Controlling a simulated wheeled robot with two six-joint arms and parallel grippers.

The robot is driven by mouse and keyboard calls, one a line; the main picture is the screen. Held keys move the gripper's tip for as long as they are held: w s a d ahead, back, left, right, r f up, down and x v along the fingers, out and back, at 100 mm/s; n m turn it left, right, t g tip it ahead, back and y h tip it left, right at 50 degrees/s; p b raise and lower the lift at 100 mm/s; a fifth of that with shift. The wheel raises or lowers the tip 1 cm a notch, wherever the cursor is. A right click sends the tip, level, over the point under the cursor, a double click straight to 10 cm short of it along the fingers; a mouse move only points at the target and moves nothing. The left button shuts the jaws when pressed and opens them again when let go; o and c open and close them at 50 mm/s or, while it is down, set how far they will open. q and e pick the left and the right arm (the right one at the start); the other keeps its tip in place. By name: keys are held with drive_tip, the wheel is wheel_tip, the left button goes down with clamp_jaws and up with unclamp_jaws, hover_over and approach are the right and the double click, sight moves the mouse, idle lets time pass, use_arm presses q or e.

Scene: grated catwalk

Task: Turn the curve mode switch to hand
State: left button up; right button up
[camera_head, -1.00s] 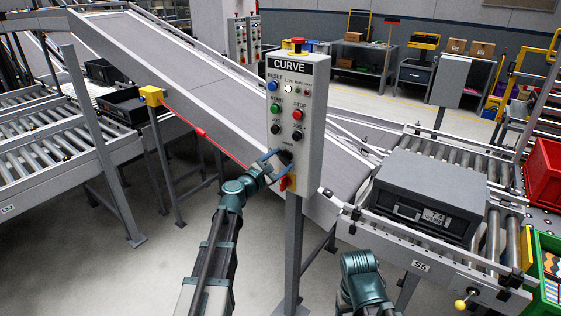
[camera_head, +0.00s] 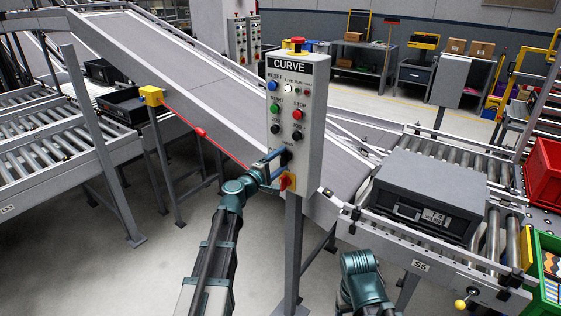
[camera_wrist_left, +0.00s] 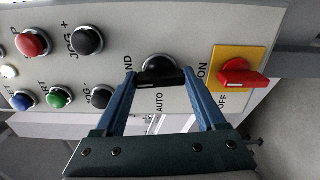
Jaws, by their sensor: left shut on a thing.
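The curve mode switch is a black knob (camera_wrist_left: 162,74) low on the grey CURVE control box (camera_head: 312,120). In the left wrist view its handle bar lies across the picture, between the labels HAND at upper left and AUTO below. My left gripper (camera_wrist_left: 159,76) has its blue fingers on either side of the knob, with the tips at the two ends of the handle, shut on it. In the head view my left gripper (camera_head: 279,163) reaches the lower box face and partly hides the switch. My right gripper is not in view; only part of that arm shows.
A red rotary handle (camera_wrist_left: 243,77) on a yellow plate, marked ON and OFF, sits close beside my left fingers. Several push buttons, including a green one (camera_wrist_left: 59,97), fill the rest of the panel. A roller conveyor with a grey crate (camera_head: 430,195) stands right.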

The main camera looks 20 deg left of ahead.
use_arm(q)
drive_tip(key=shift+f+m, duration=0.1)
drive_tip(key=shift+m, duration=0.5)
drive_tip(key=o, duration=1.3)
drive_tip(key=shift+s, duration=0.15)
drive_tip(key=v, duration=1.3)
drive_tip(key=shift+s+a, duration=0.1)
drive_tip(key=shift+s, duration=0.2)
drive_tip(key=shift+w, duration=0.15)
drive_tip(key=x, duration=1.3)
drive_tip(key=shift+w, duration=0.3)
